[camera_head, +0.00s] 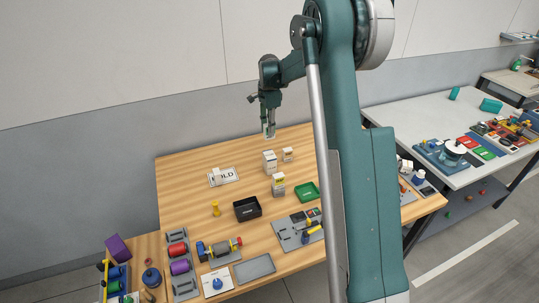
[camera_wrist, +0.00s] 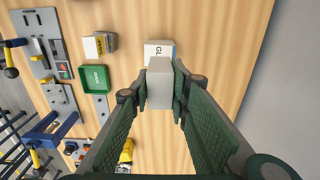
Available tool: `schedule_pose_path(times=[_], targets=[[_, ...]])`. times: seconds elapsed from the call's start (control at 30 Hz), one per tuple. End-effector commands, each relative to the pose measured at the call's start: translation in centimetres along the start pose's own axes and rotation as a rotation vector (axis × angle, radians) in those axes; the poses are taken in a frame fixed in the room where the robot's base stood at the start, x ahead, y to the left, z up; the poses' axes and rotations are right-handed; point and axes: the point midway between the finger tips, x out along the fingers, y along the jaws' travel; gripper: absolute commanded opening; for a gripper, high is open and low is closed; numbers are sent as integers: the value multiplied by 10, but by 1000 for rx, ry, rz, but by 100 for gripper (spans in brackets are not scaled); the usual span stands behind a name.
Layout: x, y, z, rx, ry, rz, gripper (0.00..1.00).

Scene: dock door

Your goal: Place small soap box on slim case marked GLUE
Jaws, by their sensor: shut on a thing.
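My gripper (camera_head: 268,133) is above the back of the wooden table, pointing down. It is shut on a small pale grey-white box (camera_wrist: 160,85), whose plain face shows between the two fingers in the wrist view. The held box is in the air, apart from the table. In the head view, a white box (camera_head: 270,163) and a smaller one (camera_head: 288,154) stand under and near the gripper; I cannot tell which is the marked case.
A box with a yellow label (camera_head: 278,186), a black tray (camera_head: 247,208) and a green tray (camera_head: 307,192) stand nearer the front. The back left of the table is bare.

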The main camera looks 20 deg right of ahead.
Motion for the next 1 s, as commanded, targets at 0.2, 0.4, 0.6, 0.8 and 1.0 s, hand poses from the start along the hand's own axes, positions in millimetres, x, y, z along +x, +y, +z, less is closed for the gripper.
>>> schedule_pose_path(times=[0.2,0.4,0.6,0.8,1.0], targets=[[0,0,-2,0,0,0,6],[2,0,-1,0,0,0,6],[18,0,-1,0,0,0,6],[47,0,-1,0,0,0,6],[62,0,-1,0,0,0,6]])
